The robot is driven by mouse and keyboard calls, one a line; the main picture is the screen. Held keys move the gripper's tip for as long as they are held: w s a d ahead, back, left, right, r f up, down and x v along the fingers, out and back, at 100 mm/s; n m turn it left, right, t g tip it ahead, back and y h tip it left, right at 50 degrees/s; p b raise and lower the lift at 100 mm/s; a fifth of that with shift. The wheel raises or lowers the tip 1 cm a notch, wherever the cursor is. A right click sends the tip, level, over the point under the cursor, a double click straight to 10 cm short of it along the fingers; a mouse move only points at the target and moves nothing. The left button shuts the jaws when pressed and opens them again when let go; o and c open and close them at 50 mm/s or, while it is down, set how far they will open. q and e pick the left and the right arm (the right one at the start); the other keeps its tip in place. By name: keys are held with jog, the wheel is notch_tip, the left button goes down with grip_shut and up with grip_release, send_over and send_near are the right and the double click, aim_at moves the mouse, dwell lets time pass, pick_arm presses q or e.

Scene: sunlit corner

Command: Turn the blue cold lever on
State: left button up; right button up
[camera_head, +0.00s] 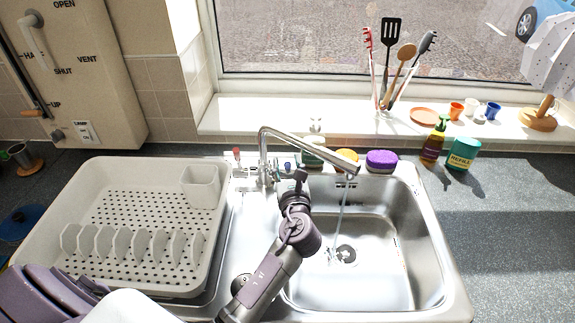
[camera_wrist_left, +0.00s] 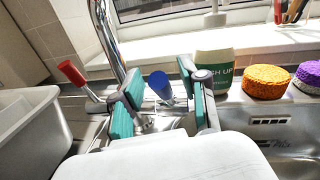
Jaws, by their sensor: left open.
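The blue cold lever (camera_head: 288,167) is at the right base of the chrome tap (camera_head: 300,145), and the red lever (camera_head: 237,155) is at its left. A thin stream of water (camera_head: 343,212) falls from the spout into the sink. My left gripper (camera_head: 294,182) is at the tap base, close in front of the blue lever; its arm hides part of the sink edge. In the left wrist view the fingers (camera_wrist_left: 159,78) are open, with the blue lever (camera_wrist_left: 160,85) showing between them. I cannot tell whether they touch it. The red lever (camera_wrist_left: 75,75) stands left of the fingers.
A washing-up container (camera_wrist_left: 213,70), an orange sponge (camera_wrist_left: 266,81) and a purple sponge (camera_head: 381,160) stand behind the sink. A white dish rack (camera_head: 90,185) fills the left drainer. The sink basin (camera_head: 400,250) holds no dishes.

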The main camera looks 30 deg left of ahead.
pick_arm(q)
jog(key=v, duration=1.2)
jog(key=shift+r, duration=0.15)
